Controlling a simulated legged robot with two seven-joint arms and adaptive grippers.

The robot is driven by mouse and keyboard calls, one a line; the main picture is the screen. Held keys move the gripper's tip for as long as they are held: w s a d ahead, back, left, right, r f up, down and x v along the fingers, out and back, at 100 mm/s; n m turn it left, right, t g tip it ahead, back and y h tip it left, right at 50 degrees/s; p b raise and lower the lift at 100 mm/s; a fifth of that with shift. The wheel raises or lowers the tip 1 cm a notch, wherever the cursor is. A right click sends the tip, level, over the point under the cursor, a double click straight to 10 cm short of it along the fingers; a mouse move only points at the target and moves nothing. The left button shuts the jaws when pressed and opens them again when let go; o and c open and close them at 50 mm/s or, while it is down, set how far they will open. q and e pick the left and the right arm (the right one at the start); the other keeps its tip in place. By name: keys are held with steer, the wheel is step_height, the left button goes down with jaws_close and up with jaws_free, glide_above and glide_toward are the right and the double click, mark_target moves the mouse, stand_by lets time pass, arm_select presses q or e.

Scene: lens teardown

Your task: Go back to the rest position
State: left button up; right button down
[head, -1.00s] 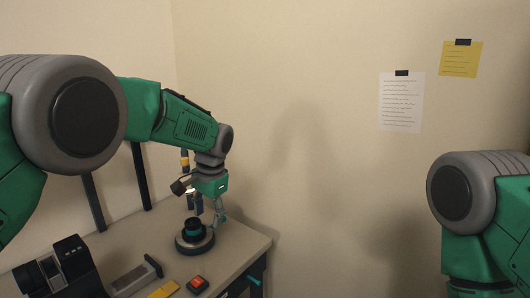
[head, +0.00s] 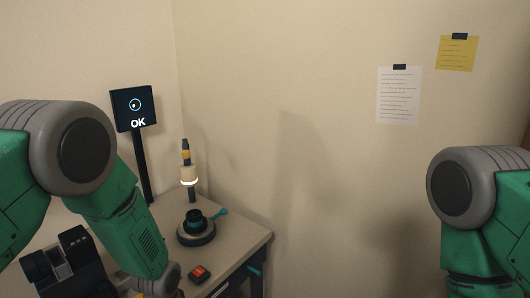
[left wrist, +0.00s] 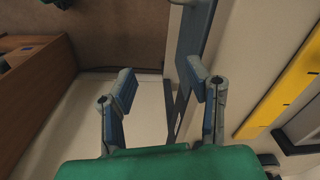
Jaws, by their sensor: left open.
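My left gripper (left wrist: 160,90) is open in the left wrist view, with nothing between its fingers. It points down past a bench edge over a pale floor. In the head view my left arm bends downward at the lower left, and its gripper is hidden or below the frame. At the right edge only my right arm's upper part shows; its gripper is out of view. A dark round stand (head: 196,236) with a black and teal ring-shaped part and a teal handle (head: 218,213) stands on the bench, apart from my arm.
The bench (head: 232,246) holds a black device (head: 62,262), a red button box (head: 199,272) and an upright post (head: 188,172) with a lit ring. A screen (head: 133,108) reads OK. A yellow strip (left wrist: 288,90) lies at the right in the wrist view. The middle is clear.

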arm_select(q)
steer(key=s+a+f+n, duration=0.1)
steer(key=s+a+n, duration=0.15)
steer(key=s, duration=1.15)
steer(key=s+a+f+n, duration=0.1)
steer(key=s+a, duration=0.3)
steer(key=s, duration=1.1)
step_height(320, 180, down, 11)
steer(key=b, duration=1)
steer(key=shift+w+r, duration=0.2)
steer(key=shift+w, duration=0.2)
steer(key=shift+r, duration=0.1)
